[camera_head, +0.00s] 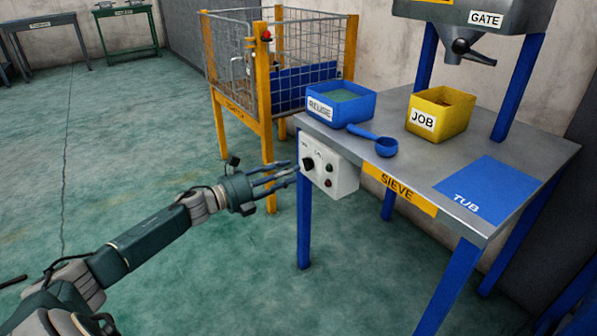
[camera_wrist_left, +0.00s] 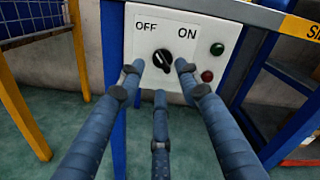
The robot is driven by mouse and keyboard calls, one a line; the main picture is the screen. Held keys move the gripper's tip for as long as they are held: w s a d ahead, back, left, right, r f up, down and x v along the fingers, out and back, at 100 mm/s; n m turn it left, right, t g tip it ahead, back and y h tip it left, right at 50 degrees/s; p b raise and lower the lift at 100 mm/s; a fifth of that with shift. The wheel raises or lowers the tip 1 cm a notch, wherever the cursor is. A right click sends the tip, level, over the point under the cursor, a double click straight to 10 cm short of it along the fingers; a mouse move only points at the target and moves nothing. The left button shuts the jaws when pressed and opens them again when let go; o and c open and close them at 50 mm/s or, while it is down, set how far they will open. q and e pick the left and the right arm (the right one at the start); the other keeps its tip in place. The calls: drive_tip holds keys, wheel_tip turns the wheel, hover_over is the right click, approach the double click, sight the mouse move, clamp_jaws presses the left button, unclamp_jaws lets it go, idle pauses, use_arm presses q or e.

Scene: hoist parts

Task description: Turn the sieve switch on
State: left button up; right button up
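The sieve switch is a black rotary knob (camera_wrist_left: 162,60) on a white control box (camera_wrist_left: 142,45) marked OFF at upper left and ON at upper right. The knob's ridge slants from upper left to lower right, its upper end toward OFF. In the head view the box (camera_head: 343,180) hangs at the table's left front corner, with the knob (camera_head: 308,163) on its face. My left gripper (camera_head: 288,178) points at the box; its three blue fingers (camera_wrist_left: 159,75) are spread open, with tips left, right and below the knob. Contact cannot be told. My right gripper is out of view.
The metal table (camera_head: 410,175) carries a blue bin (camera_head: 340,118), a yellow JOB bin (camera_head: 425,122), a blue scoop (camera_head: 385,147) and a blue TUB mat (camera_head: 490,170). A yellow-framed cage (camera_head: 265,130) stands behind my gripper. Green and red buttons (camera_wrist_left: 217,48) sit right of the knob.

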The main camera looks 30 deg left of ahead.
sight(307, 164)
use_arm(q)
drive_tip(key=shift+b+x, duration=0.4)
drive_tip(key=shift+x, duration=1.7)
clamp_jaws()
